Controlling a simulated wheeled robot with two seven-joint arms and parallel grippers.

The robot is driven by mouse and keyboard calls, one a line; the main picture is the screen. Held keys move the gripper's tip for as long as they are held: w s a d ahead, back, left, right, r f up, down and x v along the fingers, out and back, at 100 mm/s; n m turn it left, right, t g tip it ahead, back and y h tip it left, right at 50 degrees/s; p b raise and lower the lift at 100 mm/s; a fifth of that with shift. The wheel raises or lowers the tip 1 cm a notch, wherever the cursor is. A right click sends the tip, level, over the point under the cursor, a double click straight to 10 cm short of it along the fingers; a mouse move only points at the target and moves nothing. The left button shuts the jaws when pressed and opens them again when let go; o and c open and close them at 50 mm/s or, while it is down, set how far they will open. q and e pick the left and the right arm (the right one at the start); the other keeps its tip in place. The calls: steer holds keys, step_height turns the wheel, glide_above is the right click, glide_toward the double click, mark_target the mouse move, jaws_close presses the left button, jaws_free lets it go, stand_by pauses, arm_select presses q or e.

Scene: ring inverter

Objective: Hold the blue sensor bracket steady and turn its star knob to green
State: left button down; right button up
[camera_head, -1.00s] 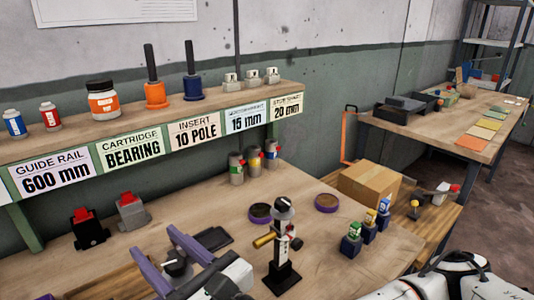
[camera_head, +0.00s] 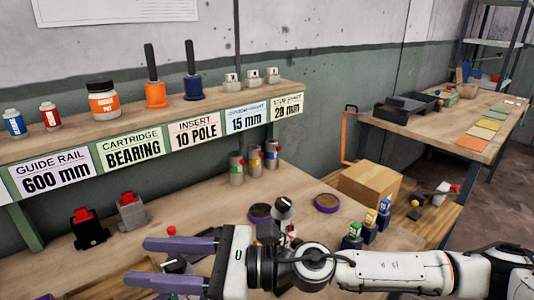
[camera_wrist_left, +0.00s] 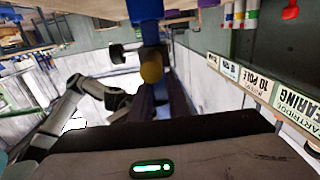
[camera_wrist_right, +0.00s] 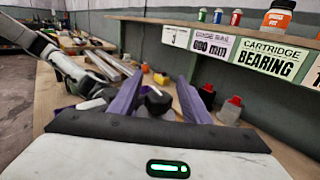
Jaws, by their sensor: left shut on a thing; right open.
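In the left wrist view a blue part (camera_wrist_left: 145,10), which looks like the sensor bracket, stands at the top edge. My left gripper (camera_wrist_left: 158,82) is shut on it; a yellow round end (camera_wrist_left: 152,68) shows there. The left gripper cannot be made out in the head view. My right gripper (camera_head: 140,262) is open, its purple fingers pointing left. A dark knob (camera_head: 175,265) lies between these fingers and also shows in the right wrist view (camera_wrist_right: 157,100). It seems apart from both fingers. Its setting is not readable, and the bracket's body is hidden in the head view.
A black stand (camera_head: 283,207) is largely hidden behind my right gripper. Two red-topped clamps (camera_head: 88,228) (camera_head: 132,211) stand at the back left. A labelled shelf (camera_head: 160,122) runs along the wall.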

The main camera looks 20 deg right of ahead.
steer(key=v, duration=1.1)
step_height(320, 180, up, 15)
steer(key=g+h, duration=0.6)
steer(key=g, duration=0.2)
glide_above(182, 264)
steer(key=a, duration=0.3)
steer(key=w+d+r+m+t+y, duration=0.1)
steer(key=w+r+m+y, duration=0.1)
steer(key=w+r+y, duration=0.15)
steer(key=w+d+r+m+t+y, duration=0.1)
steer(key=w+d+m+t+y, duration=0.3)
steer(key=w+d+m+t, duration=0.65)
steer(key=w+d+f+m+t+h, duration=0.2)
steer(key=w+d+m+t, duration=0.1)
steer(key=d, duration=0.4)
steer(key=w+d+f+m+t+h, duration=0.2)
steer(key=w+d+m+t, duration=0.1)
steer(key=w+d, duration=0.3)
steer(key=shift+d+f+h, duration=0.25)
steer(key=shift+d+h, duration=0.1)
steer(key=shift+d, duration=0.3)
